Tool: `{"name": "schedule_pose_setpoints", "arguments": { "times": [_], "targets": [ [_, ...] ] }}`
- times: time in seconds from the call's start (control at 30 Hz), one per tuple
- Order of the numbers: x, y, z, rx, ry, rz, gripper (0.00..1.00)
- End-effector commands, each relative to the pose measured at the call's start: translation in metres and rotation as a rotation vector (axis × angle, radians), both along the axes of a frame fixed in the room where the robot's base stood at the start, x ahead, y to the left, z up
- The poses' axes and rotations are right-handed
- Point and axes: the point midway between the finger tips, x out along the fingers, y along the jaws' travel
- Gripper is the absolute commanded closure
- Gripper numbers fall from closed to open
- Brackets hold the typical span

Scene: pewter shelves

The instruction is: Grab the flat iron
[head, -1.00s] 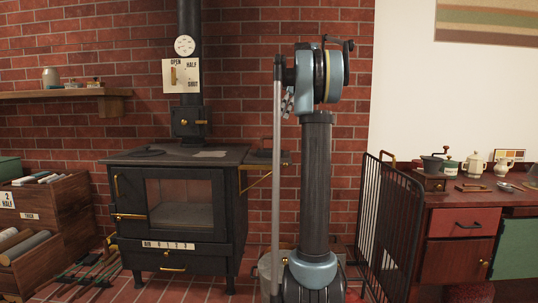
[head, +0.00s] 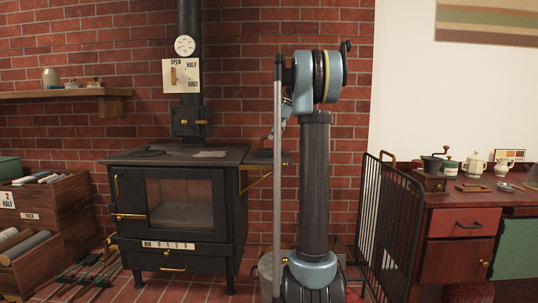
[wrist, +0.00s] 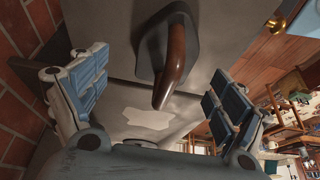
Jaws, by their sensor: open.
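The flat iron shows in the wrist view as a dark base with a curved brown handle (wrist: 176,62), resting on a grey surface. In the head view a dark shape that looks like the iron (head: 265,153) sits on the side shelf right of the stove. My gripper (wrist: 158,72) is open, with one blue-padded finger on each side of the handle in the wrist picture. The handle lies between the fingers in the picture; I see no contact, and the depth gap is unclear. In the head view my arm mostly hides the gripper.
The black stove (head: 170,215) has a pale patch (head: 210,154) on its top. A brass-coloured bracket (head: 255,180) is under the side shelf. A black metal rack (head: 390,225) stands right of my arm, beside a red cabinet (head: 460,240). Brick wall is behind.

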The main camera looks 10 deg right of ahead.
Motion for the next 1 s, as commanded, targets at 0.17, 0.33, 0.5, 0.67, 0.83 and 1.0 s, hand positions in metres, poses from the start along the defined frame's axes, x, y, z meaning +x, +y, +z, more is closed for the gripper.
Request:
{"name": "schedule_pose_setpoints", "arguments": {
  "times": [0.17,0.33,0.5,0.67,0.83,1.0],
  "targets": [
    [0.000,0.003,-0.008,0.000,0.000,0.000,0.10],
    [-0.004,0.010,-0.028,0.000,0.001,0.001,0.10],
    [-0.004,0.016,-0.047,0.000,0.000,0.001,0.10],
    [-0.004,0.019,-0.054,0.000,0.000,0.000,0.10],
    [-0.004,0.019,-0.054,0.000,0.000,0.000,0.10],
    [-0.004,0.019,-0.054,0.000,0.000,0.000,0.42]
  ]
}}
